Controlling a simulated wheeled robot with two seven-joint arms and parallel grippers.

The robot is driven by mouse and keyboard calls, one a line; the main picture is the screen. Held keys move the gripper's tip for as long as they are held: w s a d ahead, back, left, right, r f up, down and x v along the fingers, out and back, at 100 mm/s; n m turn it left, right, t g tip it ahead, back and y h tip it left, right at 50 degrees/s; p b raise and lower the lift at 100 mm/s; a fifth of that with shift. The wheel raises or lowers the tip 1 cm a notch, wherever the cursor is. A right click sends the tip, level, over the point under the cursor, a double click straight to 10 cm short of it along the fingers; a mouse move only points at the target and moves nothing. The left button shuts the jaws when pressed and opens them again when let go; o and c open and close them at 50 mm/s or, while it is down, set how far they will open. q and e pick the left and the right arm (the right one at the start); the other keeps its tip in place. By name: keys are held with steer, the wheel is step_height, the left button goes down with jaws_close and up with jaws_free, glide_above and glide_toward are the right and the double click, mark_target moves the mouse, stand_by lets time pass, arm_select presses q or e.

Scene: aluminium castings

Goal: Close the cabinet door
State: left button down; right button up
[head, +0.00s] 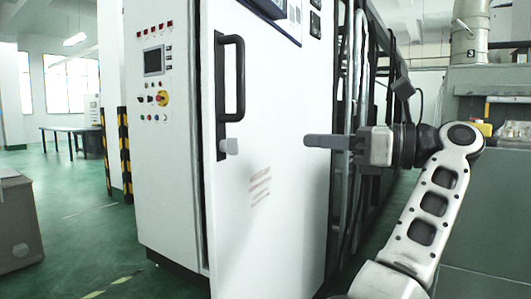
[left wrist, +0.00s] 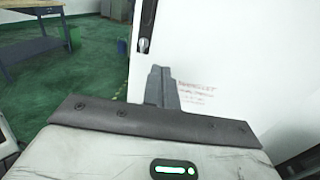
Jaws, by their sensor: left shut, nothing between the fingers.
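The white cabinet door (head: 262,180) has a black vertical handle (head: 238,78) near its left edge, and a dark gap runs along that edge beside the cabinet front (head: 160,190). The door seems to stand slightly ajar; how far I cannot tell. My left gripper (head: 308,141) is shut and empty, pointing left in front of the door's right part, to the right of the handle. In the left wrist view the shut fingers (left wrist: 160,72) are seen against the door (left wrist: 215,50), with the handle's lower end (left wrist: 144,45) beyond them. Whether they touch the door I cannot tell. My right gripper is not in view.
The cabinet front carries a small screen (head: 153,61) and buttons. A brown box (head: 18,225) stands at the far left, and a table (head: 72,130) stands behind. A dark frame with pipes (head: 357,90) lies right of the door.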

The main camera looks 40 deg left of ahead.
arm_select(q)
steer(key=b, duration=0.2)
glide_toward(243, 136)
steer(key=s+a, duration=0.1)
steer(key=s, duration=0.1)
steer(key=s+a, duration=0.4)
steer(key=s, duration=0.1)
steer(key=shift+r, duration=0.3)
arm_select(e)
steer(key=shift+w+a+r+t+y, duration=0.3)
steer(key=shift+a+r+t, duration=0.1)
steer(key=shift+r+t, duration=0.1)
arm_select(q)
steer(key=shift+a, duration=0.15)
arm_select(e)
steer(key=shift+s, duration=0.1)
